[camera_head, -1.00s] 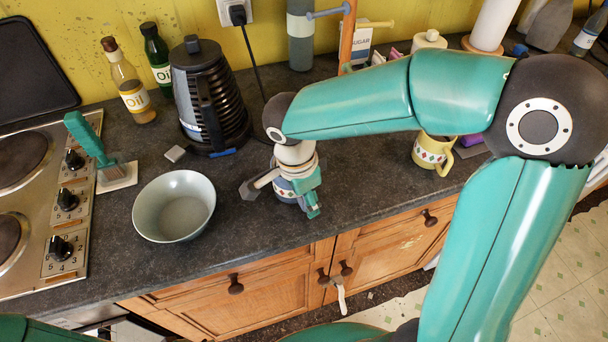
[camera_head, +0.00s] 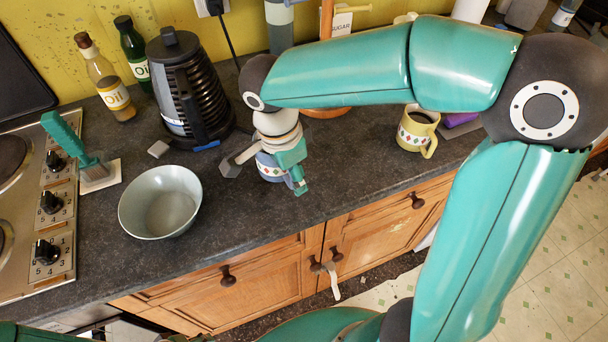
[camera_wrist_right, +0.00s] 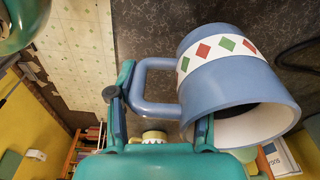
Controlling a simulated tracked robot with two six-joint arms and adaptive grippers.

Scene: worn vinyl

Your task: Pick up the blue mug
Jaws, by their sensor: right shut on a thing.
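The blue mug (camera_head: 270,168) has a white band with red and green diamonds. In the head view it is partly hidden under my right gripper (camera_head: 266,166), in front of the black kettle. In the right wrist view the mug (camera_wrist_right: 225,75) fills the right half, its mouth toward the gripper. My right gripper (camera_wrist_right: 160,118) is shut on it at the handle side: one finger lies outside the handle, the other by the rim. I cannot tell clearly whether its base is clear of the worktop. My left gripper is not in view.
A pale bowl (camera_head: 160,202) stands left of the mug. The black kettle (camera_head: 188,95) and oil bottles (camera_head: 106,85) are behind. A yellow mug (camera_head: 417,130) stands to the right, under my right arm. A brush (camera_head: 78,145) lies by the hob. Worktop (camera_head: 330,185) right of the gripper is clear.

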